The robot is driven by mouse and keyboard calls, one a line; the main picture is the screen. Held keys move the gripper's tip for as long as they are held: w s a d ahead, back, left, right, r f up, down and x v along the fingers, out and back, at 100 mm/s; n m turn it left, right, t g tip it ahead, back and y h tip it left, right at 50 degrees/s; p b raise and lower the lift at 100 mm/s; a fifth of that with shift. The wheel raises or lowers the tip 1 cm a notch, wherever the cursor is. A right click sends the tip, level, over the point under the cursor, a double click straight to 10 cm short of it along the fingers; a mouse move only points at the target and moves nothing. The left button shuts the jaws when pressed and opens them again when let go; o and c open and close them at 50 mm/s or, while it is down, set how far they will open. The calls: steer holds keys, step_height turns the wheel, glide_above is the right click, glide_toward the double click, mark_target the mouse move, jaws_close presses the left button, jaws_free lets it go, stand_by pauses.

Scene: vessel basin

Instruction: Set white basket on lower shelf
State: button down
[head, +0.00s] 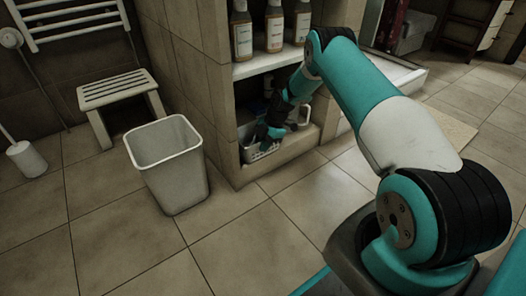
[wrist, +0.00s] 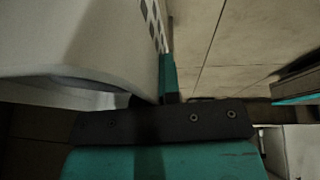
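The white basket (head: 262,151) is in the lower compartment of the tiled shelf unit (head: 285,160), low at its front left. Its perforated wall (wrist: 150,22) fills the upper left of the wrist view. My gripper (head: 268,133) reaches into the compartment and is at the basket's upper edge. In the wrist view, one teal finger (wrist: 168,78) lies against the outer wall, and the gripper looks shut on that wall. The other finger is mostly hidden by the basket. I cannot tell if the basket's bottom rests fully on the shelf.
A white handled item (head: 304,113) is in the compartment behind my arm. Several bottles (head: 274,28) stand on the shelf above. A white bin (head: 170,165) stands left of the unit, near a stool (head: 115,90). The tiled floor in front is clear.

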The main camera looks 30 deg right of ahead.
steer(key=shift+w, duration=0.2)
steer(key=shift+f, duration=0.2)
steer(key=c, duration=1.3)
jaws_free()
steer(key=shift+r, duration=0.15)
steer(key=p+v, duration=0.4)
steer(key=v, duration=0.3)
steer(key=shift+d+r+p, duration=0.1)
steer(key=shift+r+p, duration=0.25)
steer(key=shift+p, duration=0.05)
steer(key=shift+f, duration=0.1)
